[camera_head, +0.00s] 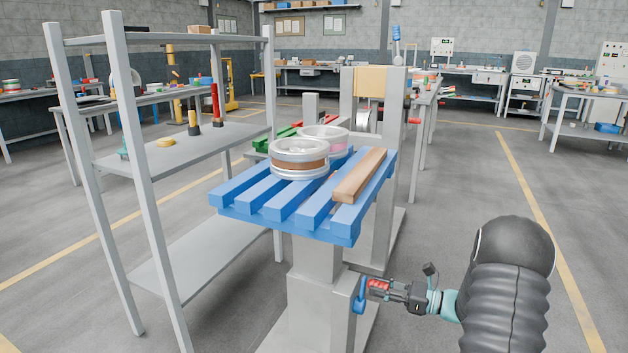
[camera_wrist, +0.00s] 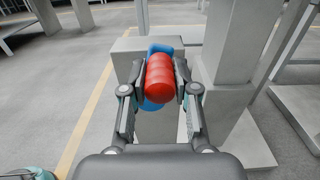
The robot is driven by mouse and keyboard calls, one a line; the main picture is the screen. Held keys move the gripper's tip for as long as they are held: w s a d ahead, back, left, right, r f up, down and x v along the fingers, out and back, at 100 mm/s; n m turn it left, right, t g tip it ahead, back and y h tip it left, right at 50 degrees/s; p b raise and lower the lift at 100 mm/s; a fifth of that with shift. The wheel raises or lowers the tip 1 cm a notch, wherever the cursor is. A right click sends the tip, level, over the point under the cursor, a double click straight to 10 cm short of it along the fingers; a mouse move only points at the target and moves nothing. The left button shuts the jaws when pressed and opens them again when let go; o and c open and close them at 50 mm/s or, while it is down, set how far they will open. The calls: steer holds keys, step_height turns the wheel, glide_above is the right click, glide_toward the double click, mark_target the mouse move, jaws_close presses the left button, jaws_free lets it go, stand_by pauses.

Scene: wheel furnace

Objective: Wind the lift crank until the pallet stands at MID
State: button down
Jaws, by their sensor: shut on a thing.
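The blue slatted pallet (camera_head: 262,208) sits on top of the grey lift column (camera_head: 318,258) in the head view. It carries two wheel rims (camera_head: 299,158) and a wooden block (camera_head: 361,175). The lift crank is on the column's right side, with a blue arm (camera_head: 359,296) and a red handle (camera_head: 377,285). My gripper (camera_head: 386,288) is shut on the red handle. In the wrist view the red handle (camera_wrist: 160,78) lies between my two fingers, with the blue crank arm (camera_wrist: 151,105) behind it. No MID mark is readable in these frames.
A grey shelf rack (camera_head: 150,165) stands close to the left of the pallet. A grey post frame (camera_head: 385,150) stands behind it. The floor (camera_head: 470,190) to the right is open, with a yellow line. Workbenches (camera_head: 590,105) stand farther back.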

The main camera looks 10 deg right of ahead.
steer(key=shift+w+d+f+b, duration=0.35)
steer(key=shift+w+d+f, duration=0.2)
steer(key=shift+w, duration=0.2)
steer(key=shift+w+d+f+b, duration=0.3)
steer(key=shift+w+d+f, duration=0.15)
steer(key=shift+w+f, duration=0.2)
steer(key=shift+w, duration=0.1)
steer(key=shift+w+d+f+b, duration=0.2)
steer(key=shift+f+b, duration=0.2)
steer(key=shift+f, duration=0.25)
steer(key=shift+w+d+f+b, duration=0.1)
steer(key=shift+w+f+b, duration=0.2)
steer(key=shift+f, duration=0.3)
steer(key=shift+w+d+f+b, duration=0.15)
steer(key=shift+f+b, duration=0.3)
steer(key=shift+f, duration=0.2)
steer(key=f, duration=0.1)
steer(key=f+b, duration=0.2)
steer(key=f, duration=0.1)
steer(key=shift+s+a, duration=0.25)
steer(key=shift+s, duration=0.15)
